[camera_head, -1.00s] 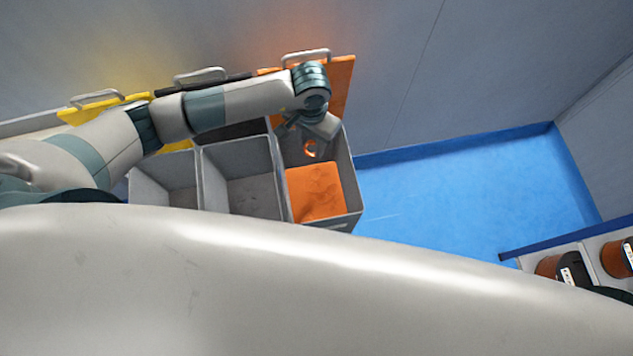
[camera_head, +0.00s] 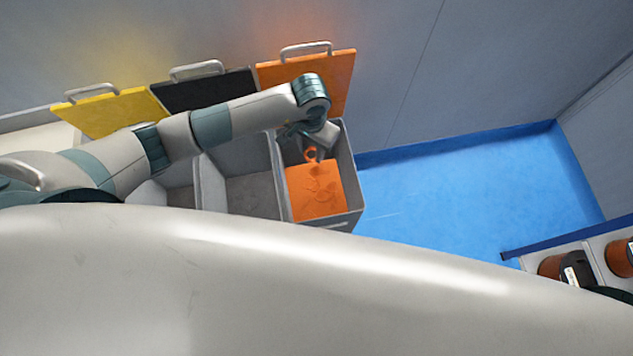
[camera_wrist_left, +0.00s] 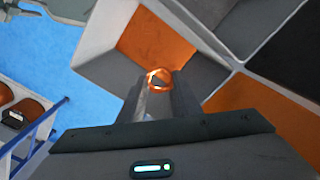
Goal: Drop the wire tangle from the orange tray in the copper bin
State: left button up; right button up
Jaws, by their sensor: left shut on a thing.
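The wire tangle (camera_head: 311,153) is a small copper-coloured ring of wire. My left gripper (camera_head: 307,138) is shut on it, inside the mouth of the right-hand grey bin (camera_head: 350,180), which has an orange floor and an open orange lid (camera_head: 335,72). In the left wrist view the tangle (camera_wrist_left: 159,78) sits between the fingertips of my left gripper (camera_wrist_left: 158,88), with the bin's orange floor (camera_wrist_left: 160,40) beyond it. The tangle appears clear of the bin floor. The orange tray is not clearly in view. My right gripper is not in view.
Two more open grey bins stand to the left: a middle one (camera_head: 252,195) with a black lid (camera_head: 205,90) and a left one with a yellow lid (camera_head: 110,110). Copper spools (camera_head: 553,266) sit at the lower right. Blue floor (camera_head: 450,190) right of the bins is clear.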

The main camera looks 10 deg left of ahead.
pick_arm(q)
jog(key=shift+f, duration=0.25)
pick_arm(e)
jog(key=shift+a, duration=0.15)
pick_arm(q)
jog(key=o, duration=1.1)
jog(key=shift+r, duration=0.2)
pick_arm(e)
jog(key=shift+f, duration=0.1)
pick_arm(q)
jog(key=shift+r, duration=0.6)
notch_tip(320, 180, up, 4)
jog(key=shift+w+b, duration=0.1)
jog(key=shift+b, duration=0.7)
notch_tip(320, 180, up, 12)
jog(key=b, duration=0.2)
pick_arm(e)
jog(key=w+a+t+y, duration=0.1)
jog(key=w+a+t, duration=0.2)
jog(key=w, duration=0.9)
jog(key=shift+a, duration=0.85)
pick_arm(q)
jog(key=shift+f, duration=0.1)
